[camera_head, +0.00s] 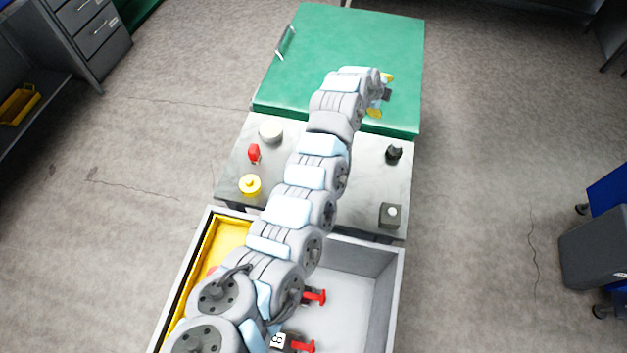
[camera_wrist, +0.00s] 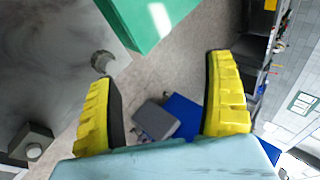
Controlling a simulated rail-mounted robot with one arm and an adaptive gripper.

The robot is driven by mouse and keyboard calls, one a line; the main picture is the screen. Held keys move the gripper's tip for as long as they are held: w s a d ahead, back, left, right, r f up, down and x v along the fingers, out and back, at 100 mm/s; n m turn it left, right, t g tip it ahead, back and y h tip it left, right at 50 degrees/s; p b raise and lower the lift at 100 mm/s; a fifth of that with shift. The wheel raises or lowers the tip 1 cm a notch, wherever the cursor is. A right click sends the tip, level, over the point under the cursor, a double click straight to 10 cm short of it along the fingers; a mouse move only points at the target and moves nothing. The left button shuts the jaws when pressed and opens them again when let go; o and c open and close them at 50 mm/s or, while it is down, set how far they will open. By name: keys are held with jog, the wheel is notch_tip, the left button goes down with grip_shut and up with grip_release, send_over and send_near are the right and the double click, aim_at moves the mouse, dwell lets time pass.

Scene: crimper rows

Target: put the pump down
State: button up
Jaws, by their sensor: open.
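My gripper (camera_head: 382,95) is at the far end of my arm, over the right part of the green surface. In the wrist view its yellow fingers (camera_wrist: 163,70) are spread wide with nothing held between them. I cannot tell which item is the pump. On the grey table (camera_head: 368,180) stand a small black item (camera_head: 393,154) and a dark box with a pale round knob (camera_head: 390,214). Left of my arm are a white round item (camera_head: 271,132), a red item (camera_head: 254,153) and a yellow round item (camera_head: 250,185). My arm hides the table's middle.
A green-topped block (camera_head: 330,40) with a metal handle adjoins the table's far side. Nearer, a grey crate (camera_head: 397,290) holds red-handled tools (camera_head: 316,297) and a yellow tray (camera_head: 228,243). A grey and blue wheeled unit (camera_head: 590,245) stands right. Floor between is clear.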

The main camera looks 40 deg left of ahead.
jog(key=s+a+f+m+g+b, duration=0.1)
jog(key=s+a+m+g+b, duration=0.15)
jog(key=s, duration=0.45)
jog(key=s+a+f+m+g+b, duration=0.1)
jog(key=s+a+f+m+g, duration=0.15)
jog(key=s, duration=0.45)
jog(key=s+a+m+g+b, duration=0.15)
jog(key=s+g, duration=0.25)
jog(key=s, duration=0.4)
jog(key=shift+h, duration=0.4)
jog(key=f, duration=0.5)
jog(key=f+b, duration=0.1)
jog(key=f, duration=1.1)
jog(key=shift+w+d, duration=0.25)
jog(key=c, duration=1.4)
jog(key=shift+o, duration=0.2)
jog(key=shift+r, duration=0.1)
